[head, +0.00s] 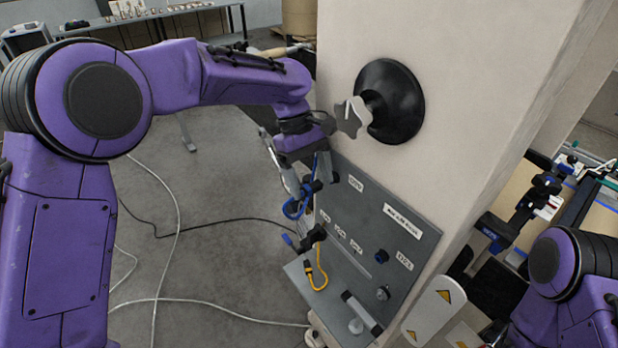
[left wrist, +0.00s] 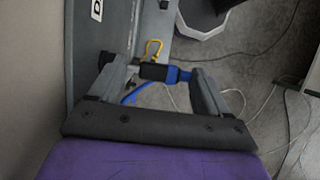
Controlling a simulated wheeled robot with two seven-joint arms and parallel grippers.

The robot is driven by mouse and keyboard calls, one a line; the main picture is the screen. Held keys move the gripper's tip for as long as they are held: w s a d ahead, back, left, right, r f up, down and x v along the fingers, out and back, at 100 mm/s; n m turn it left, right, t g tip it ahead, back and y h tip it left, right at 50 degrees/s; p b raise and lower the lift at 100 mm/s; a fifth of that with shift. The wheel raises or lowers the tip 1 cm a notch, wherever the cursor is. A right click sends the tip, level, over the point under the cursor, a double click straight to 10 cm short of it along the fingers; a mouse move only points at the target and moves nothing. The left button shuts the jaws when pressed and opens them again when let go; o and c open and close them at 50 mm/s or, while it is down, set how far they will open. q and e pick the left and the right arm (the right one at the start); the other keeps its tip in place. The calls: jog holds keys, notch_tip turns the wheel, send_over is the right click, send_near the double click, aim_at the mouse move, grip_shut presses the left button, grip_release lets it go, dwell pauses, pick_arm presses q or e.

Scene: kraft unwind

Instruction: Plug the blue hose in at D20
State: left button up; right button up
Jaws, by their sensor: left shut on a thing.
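My left gripper (head: 300,192) is at the left edge of the grey connection panel (head: 405,235). In the left wrist view its fingers (left wrist: 160,82) are shut on the black and blue end of the blue hose (left wrist: 155,72). The small port labels are too blurred to read surely, so I cannot pick out D20. My right gripper is not in view.
A large black disc with a grey knob (head: 398,108) is above. Cables lie on the open floor.

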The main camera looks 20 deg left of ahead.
pick_arm(q)
jog(key=shift+w+d+r, duration=0.2)
jog(key=shift+r, duration=0.05)
dwell(0.3)
jog(key=shift+s+f, duration=0.1)
jog(key=shift+f, duration=0.05)
dwell(0.5)
jog(key=shift+s+a, duration=0.1)
jog(key=shift+s+a+f, duration=0.1)
jog(key=shift+s+a, duration=0.1)
jog(key=shift+s, duration=0.3)
jog(key=shift+s+a, duration=0.95)
jog(key=shift+s+a+f, duration=0.1)
jog(key=shift+s+a, duration=0.05)
jog(key=shift+s, duration=0.25)
jog(key=shift+a, duration=0.1)
